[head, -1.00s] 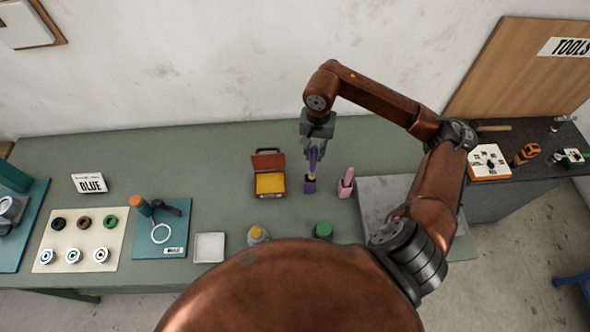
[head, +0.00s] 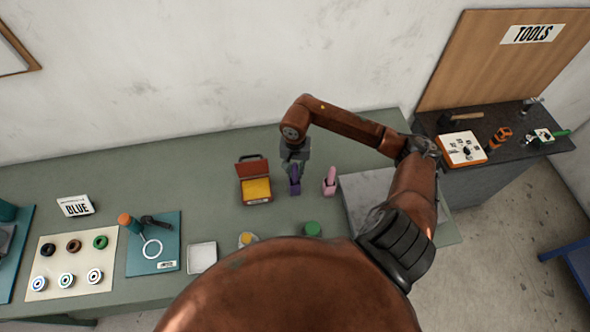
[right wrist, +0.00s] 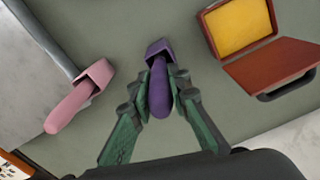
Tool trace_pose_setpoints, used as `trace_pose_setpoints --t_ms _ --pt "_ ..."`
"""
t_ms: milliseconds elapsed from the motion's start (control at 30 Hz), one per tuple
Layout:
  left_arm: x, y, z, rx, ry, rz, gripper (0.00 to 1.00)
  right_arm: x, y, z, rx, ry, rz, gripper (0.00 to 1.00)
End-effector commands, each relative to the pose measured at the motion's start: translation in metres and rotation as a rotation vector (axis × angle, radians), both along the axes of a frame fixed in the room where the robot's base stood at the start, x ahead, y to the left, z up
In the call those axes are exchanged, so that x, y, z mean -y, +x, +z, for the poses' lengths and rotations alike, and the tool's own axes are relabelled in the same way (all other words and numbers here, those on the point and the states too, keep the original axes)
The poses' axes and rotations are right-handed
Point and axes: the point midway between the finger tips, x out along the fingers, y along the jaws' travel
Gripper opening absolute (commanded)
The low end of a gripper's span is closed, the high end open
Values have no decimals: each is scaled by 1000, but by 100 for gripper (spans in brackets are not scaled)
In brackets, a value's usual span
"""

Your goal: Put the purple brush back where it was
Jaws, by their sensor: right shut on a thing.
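My right gripper (head: 295,166) is shut on the purple brush (right wrist: 160,97), with its fingers on either side of the handle in the right wrist view. The brush is upright at the purple holder (head: 295,188) on the green table, and its lower end appears to be inside the holder's mouth. The holder also shows in the right wrist view (right wrist: 156,47). I cannot tell whether the brush rests on the holder's bottom. My left gripper is not in view.
A pink brush in a pink holder (head: 329,187) stands just right of the purple one. An open brown case with a yellow inside (head: 256,189) is to the left. A grey slab (head: 365,190) lies to the right. The table behind is clear.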

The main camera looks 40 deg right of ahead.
Motion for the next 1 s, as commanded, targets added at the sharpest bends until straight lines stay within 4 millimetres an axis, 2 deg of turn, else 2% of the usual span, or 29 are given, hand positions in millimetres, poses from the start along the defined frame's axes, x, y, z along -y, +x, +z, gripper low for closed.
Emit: trace_pose_setpoints --t_ms 67,100,333,500,700,867,1000 --pt "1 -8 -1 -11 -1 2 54 0 0 0 1 -1 0 0" --pt "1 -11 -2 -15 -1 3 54 0 0 1 0 0 0 18" --pt "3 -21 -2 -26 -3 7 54 0 0 2 1 1 0 34" --pt "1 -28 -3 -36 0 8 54 0 0 2 1 0 0 34" --pt "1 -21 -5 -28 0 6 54 0 1 8 4 -1 1 34" --pt "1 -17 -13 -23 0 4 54 1 2 32 7 -3 2 34" --pt "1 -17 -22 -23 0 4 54 1 2 62 6 -2 2 34"
